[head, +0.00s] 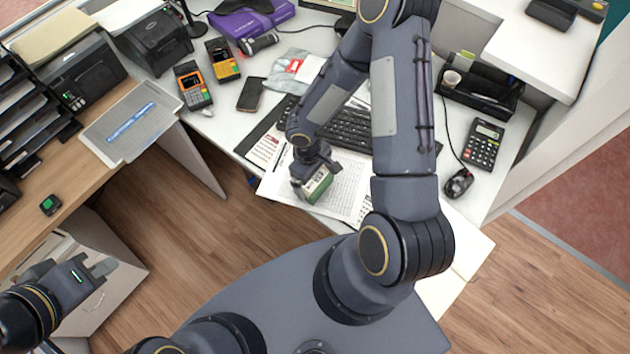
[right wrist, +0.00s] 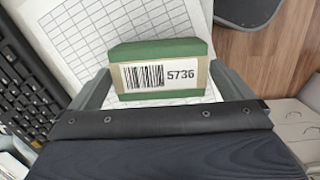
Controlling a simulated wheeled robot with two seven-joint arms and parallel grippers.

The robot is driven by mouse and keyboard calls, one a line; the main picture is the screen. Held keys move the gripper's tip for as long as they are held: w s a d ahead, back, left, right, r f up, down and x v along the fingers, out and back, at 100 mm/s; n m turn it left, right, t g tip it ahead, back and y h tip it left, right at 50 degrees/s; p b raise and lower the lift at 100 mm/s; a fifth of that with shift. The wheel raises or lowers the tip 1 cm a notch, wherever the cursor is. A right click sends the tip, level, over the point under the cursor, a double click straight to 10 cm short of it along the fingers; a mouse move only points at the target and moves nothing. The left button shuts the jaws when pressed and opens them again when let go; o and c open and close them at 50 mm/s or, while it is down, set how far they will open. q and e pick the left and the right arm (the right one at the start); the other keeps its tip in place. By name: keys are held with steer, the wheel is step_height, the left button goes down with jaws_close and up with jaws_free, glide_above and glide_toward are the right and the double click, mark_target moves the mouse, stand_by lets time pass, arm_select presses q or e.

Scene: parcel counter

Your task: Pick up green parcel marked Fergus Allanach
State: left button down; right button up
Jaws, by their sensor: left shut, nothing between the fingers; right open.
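A small green parcel (head: 316,186) with a tan band lies on printed sheets at the front of the white counter. In the right wrist view the green parcel (right wrist: 160,72) shows a label with a barcode and the number 5736; no name can be read on the visible sides. My right gripper (head: 312,180) is open over the parcel, with one finger at each side of it in the right wrist view (right wrist: 158,88); I cannot tell whether they touch it. My left gripper (head: 104,268) is shut and empty, away at the lower left, above the floor and beside a pale cabinet.
A black keyboard (head: 350,128) lies just behind the parcel. Card terminals (head: 192,86), a black phone (head: 250,94), a calculator (head: 485,145) and a mouse (head: 458,184) are on the counter. A parcel scale (head: 130,118) stands on the wooden side desk (head: 100,165).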

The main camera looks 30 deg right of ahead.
steer(key=shift+s+d+f, duration=0.1)
steer(key=shift+f, duration=0.75)
steer(key=shift+c, duration=0.4)
steer(key=c, duration=0.7)
steer(key=shift+r, duration=0.2)
steer(key=shift+c, duration=0.2)
